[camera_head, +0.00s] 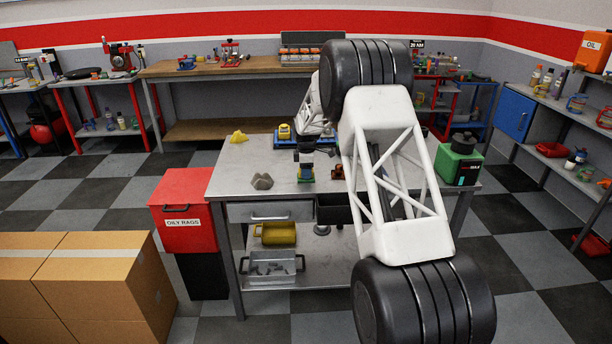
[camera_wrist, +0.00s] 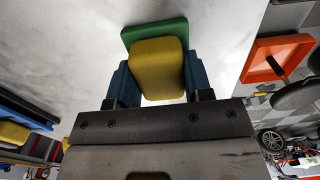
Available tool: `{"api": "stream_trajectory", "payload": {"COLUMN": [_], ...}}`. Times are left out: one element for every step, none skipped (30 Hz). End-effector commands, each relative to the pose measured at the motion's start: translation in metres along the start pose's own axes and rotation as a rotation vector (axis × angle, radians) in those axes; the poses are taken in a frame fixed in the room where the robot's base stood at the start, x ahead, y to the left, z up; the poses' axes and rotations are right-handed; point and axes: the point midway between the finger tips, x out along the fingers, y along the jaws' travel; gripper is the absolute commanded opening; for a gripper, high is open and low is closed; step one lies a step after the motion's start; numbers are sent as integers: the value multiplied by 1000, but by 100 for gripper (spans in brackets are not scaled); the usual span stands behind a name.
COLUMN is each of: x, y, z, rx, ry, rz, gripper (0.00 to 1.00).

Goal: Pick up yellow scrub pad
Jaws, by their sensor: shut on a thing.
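The yellow scrub pad (camera_wrist: 158,70) is a yellow block with a green layer showing at its far end. In the wrist view it sits between the two blue fingers of my gripper (camera_wrist: 158,85), which touch it on both sides. I cannot tell whether the pad touches the tabletop.
A yellow crumpled item (camera_head: 238,136), a grey-brown lump (camera_head: 262,181) and a blue-and-yellow item (camera_head: 284,132) lie on the table. A green can (camera_head: 458,163) stands at the right end. A red bin (camera_head: 183,205) stands left of the table.

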Motion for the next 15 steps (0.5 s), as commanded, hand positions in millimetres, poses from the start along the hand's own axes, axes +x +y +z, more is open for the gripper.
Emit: {"api": "stream_trajectory", "payload": {"x": [0,0,0,0,-1,-1,-2,-3,-4,-6,-8,-11,-13,-16,-20], "y": [0,0,0,0,0,0,0,0,0,0,0,0,0,0,0], "z": [0,0,0,0,0,0,0,0,0,0,0,0,0,0,0], "rx": [0,0,0,0,0,0,0,0,0,0,0,0,0,0,0], "ry": [0,0,0,0,0,0,0,0,0,0,0,0,0,0,0], "rz": [0,0,0,0,0,0,1,1,1,1,2,2,2,2,2], "gripper": [23,23,23,23,23,23,23,23,23,23,23,23,23,23,23]}}
